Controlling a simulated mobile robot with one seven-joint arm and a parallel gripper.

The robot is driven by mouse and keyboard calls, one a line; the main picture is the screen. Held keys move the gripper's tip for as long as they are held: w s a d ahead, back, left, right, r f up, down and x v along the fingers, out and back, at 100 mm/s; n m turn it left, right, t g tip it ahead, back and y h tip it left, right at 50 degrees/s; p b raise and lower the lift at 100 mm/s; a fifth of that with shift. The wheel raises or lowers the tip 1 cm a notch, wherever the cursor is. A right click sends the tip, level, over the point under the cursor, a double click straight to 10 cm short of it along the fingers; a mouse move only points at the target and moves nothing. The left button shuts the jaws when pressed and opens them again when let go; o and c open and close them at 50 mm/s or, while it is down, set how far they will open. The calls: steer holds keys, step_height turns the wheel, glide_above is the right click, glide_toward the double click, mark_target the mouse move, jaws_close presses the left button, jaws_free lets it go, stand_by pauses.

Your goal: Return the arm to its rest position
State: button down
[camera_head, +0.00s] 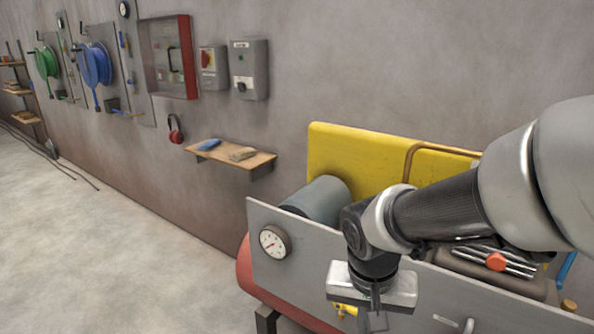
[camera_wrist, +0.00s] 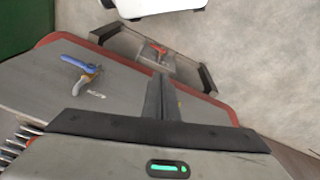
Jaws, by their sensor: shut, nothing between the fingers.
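My arm reaches in from the right in the head view and bends downward. My gripper (camera_head: 376,318) hangs from it in front of the grey panel (camera_head: 300,277) of a machine. In the wrist view my gripper (camera_wrist: 161,88) has its two dark fingers together, with nothing between them. The fingers appear over a grey surface with a red rim (camera_wrist: 40,92). Part of the machine is hidden behind my arm.
A pressure gauge (camera_head: 274,242) is on the grey panel, with a yellow plate (camera_head: 345,155) behind. A wooden shelf (camera_head: 262,160) juts from the wall. The floor (camera_head: 90,240) at left is mostly clear.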

steer(key=s+r+n+t+p, duration=0.1)
steer(key=r+p, duration=0.4)
steer(key=r, duration=0.5)
steer(key=s+d+r+n+t+p, duration=0.1)
steer(key=s+r+p, duration=0.2)
steer(key=r+p, duration=0.3)
steer(key=s+r+n+t+y+p, duration=0.1)
steer(key=r+p, duration=0.5)
steer(key=r, duration=0.7)
steer(key=shift+s+d+r+t, duration=0.3)
steer(key=shift+s+t, duration=0.1)
steer(key=shift+s, duration=0.4)
